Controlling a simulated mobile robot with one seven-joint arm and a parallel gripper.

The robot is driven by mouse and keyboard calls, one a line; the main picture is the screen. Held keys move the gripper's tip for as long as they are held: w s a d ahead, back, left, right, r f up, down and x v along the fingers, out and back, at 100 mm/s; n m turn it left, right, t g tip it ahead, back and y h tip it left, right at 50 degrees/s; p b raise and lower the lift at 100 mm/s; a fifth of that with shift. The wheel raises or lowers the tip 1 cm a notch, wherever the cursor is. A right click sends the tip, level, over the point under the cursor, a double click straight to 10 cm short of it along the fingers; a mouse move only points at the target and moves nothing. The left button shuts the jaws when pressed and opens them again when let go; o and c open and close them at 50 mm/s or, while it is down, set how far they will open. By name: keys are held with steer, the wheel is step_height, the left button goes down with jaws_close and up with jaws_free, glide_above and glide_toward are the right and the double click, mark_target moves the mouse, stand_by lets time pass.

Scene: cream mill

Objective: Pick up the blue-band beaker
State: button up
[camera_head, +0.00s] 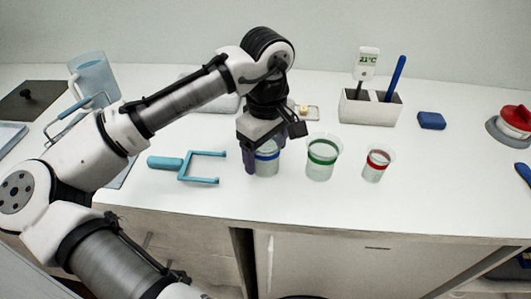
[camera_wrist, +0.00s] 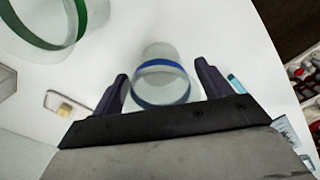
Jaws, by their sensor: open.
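The blue-band beaker (camera_head: 267,160) stands upright on the white counter. It is a clear beaker with a blue ring, and my gripper (camera_head: 274,158) is over it, hiding part of its upper side. In the wrist view the blue-band beaker (camera_wrist: 159,85) lies between the two dark fingers of my gripper (camera_wrist: 160,83). The fingers are open, one on each side, with a visible gap to the beaker. I cannot tell how far down its wall they reach.
A green-band beaker (camera_head: 321,160) stands close on the right, with a smaller red-band beaker (camera_head: 376,166) beyond it. A turquoise forked tool (camera_head: 190,166) lies on the left. A white holder (camera_head: 369,108) stands behind. The counter's front is mostly clear.

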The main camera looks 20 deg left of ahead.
steer(key=shift+f, duration=0.15)
steer(key=c, duration=0.7)
